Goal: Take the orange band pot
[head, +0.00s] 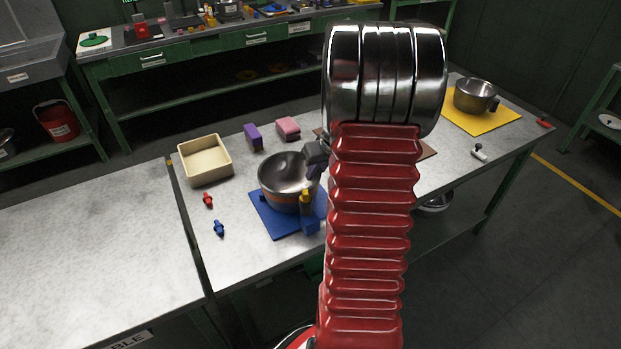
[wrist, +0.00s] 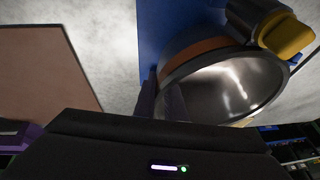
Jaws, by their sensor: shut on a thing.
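The orange band pot (head: 285,185) is a steel pot with an orange stripe round its lower wall, over the blue mat (head: 262,212). Its open top shows in the head view, and its dark handle with a yellow part (head: 306,196) points to the near right. My gripper (head: 314,172) is shut on the pot's far right rim, partly hidden behind my red arm. In the wrist view the pot (wrist: 205,55) sits at the upper right, with a dark finger at its left edge. I cannot tell whether its base touches the mat.
A cream tray (head: 205,160), a purple block (head: 253,137) and a pink block (head: 288,129) lie behind and left. Small red (head: 208,199) and blue (head: 219,228) pieces lie left of the mat. Another steel pot (head: 475,96) stands on a yellow mat (head: 482,122) at right.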

